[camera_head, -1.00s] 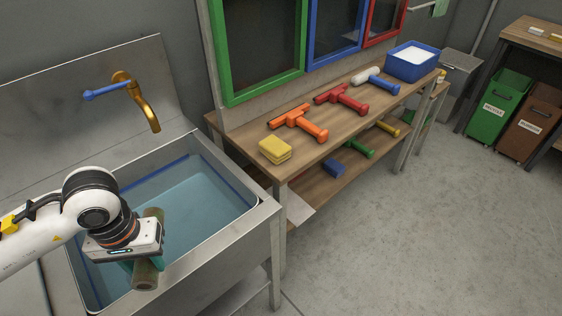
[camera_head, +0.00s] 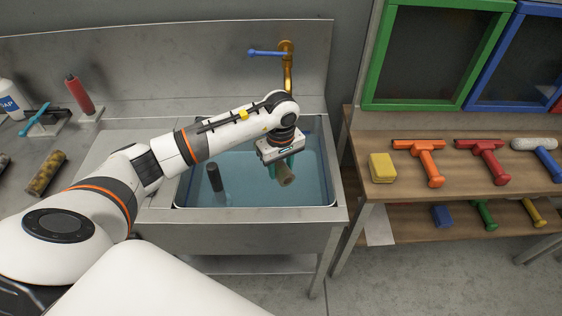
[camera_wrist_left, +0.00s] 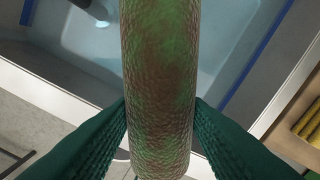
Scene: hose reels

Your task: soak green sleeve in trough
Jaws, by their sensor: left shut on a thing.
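My left gripper (camera_head: 281,162) is shut around the middle of a mottled green-brown sleeve (camera_head: 286,176), a thick cylinder held over the right part of the trough (camera_head: 240,211). The sleeve also fills the middle of the left wrist view (camera_wrist_left: 158,70), with a green finger on each side. The trough is a steel basin with clear bluish water (camera_head: 245,185). The sleeve looks to be above the water; I cannot tell if its lower end touches. The gripper hides part of it. My right gripper is out of view.
A dark cylinder (camera_head: 214,178) stands in the water at the left. A brass tap (camera_head: 288,62) with a blue lever rises behind the basin. A brown-yellow sleeve (camera_head: 46,173) and a red bottle (camera_head: 79,95) are on the left counter. A bench (camera_head: 400,199) with a sponge and squeegees stands right.

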